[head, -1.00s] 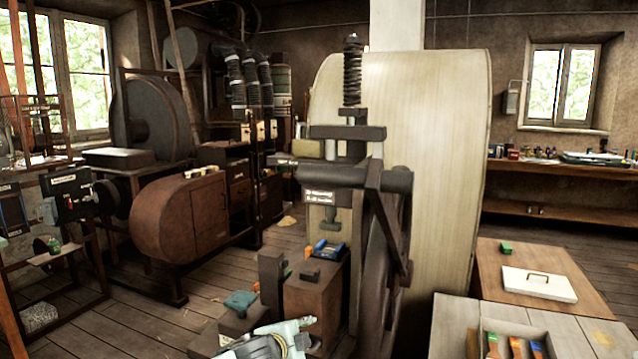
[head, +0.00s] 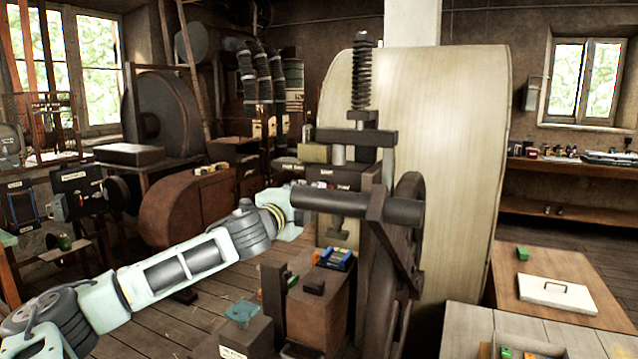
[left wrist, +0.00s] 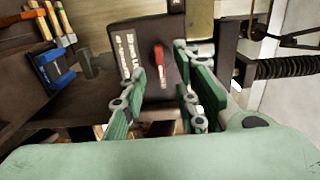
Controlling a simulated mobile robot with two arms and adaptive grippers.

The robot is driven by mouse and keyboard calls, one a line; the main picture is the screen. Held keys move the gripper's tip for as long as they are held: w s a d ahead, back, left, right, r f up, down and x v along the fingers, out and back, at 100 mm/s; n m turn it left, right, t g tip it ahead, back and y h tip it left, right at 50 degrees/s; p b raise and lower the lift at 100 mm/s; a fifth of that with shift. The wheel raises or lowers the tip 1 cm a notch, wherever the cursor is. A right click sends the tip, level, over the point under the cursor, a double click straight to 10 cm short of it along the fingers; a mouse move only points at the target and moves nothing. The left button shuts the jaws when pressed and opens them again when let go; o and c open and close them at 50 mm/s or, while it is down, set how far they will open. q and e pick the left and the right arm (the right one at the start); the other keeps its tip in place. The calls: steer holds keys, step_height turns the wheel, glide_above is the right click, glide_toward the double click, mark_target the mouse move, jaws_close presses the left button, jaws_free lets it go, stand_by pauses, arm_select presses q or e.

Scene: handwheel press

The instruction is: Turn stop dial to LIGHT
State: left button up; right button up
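The stop dial's red pointer (left wrist: 160,56) stands on a dark plate (left wrist: 150,30) with white lettering on both sides, too blurred to read. My left gripper (left wrist: 160,72) is open, its green fingers on either side of the pointer, with a visible gap to each. In the head view my left arm reaches from the lower left to the front of the press (head: 372,160), its pale hand (head: 284,216) beside the press's dark horizontal bar. The fingertips and dial pointer cannot be made out there. My right gripper is not in view.
A blue item (head: 335,259) sits on the brown block below the press head; it also shows in the left wrist view (left wrist: 54,70). The handwheel (head: 407,260) is on the press's right. A wooden table (head: 500,275) with a white lidded panel stands at right.

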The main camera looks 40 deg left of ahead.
arm_select(q)
steer(key=p+x, duration=0.1)
steer(key=x, duration=0.1)
steer(key=p+x, duration=0.1)
steer(key=x, duration=0.1)
steer(key=p+x, duration=0.1)
steer(key=x, duration=0.1)
steer(key=shift+d+f, duration=0.1)
steer(key=shift+d, duration=0.2)
steer(key=shift+c, duration=0.4)
jaws_close()
